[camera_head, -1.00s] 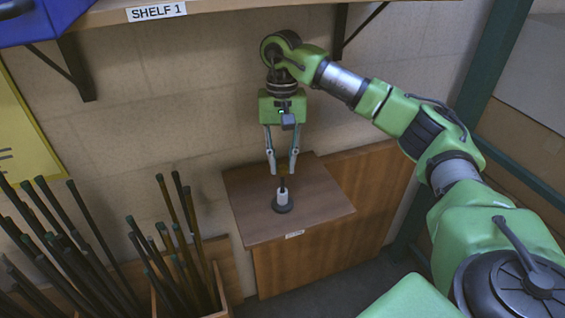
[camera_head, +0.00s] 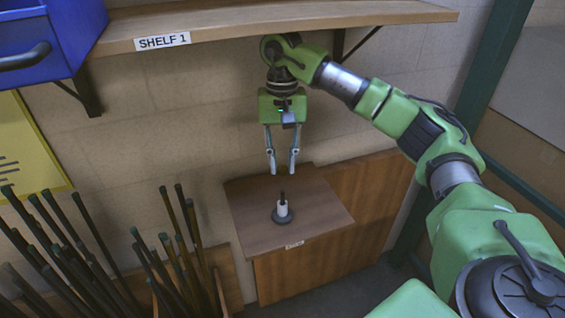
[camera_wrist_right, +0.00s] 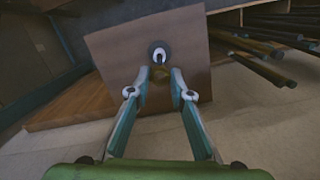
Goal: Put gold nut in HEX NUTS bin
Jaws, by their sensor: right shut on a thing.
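My right gripper (camera_head: 282,172) points down above a small wooden table, its fingers close together. In the right wrist view a small gold-brown piece, seemingly the gold nut (camera_wrist_right: 160,75), sits between the fingertips; it is dim there. Below the fingertips, apart from them, a lamp part (camera_head: 283,212) stands upright on the table: a dark round base, a white cylinder and a dark thin rod. It also shows in the right wrist view (camera_wrist_right: 158,52). A HEX NUTS label is not readable in any view. My left gripper is not in view.
A shelf (camera_head: 300,28) labelled SHELF 1 runs above the gripper, with a blue bin (camera_head: 45,40) at its left end. Several dark rods (camera_head: 180,262) stand at lower left. The wooden tabletop (camera_head: 325,208) is otherwise bare. A green post (camera_head: 490,100) stands at right.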

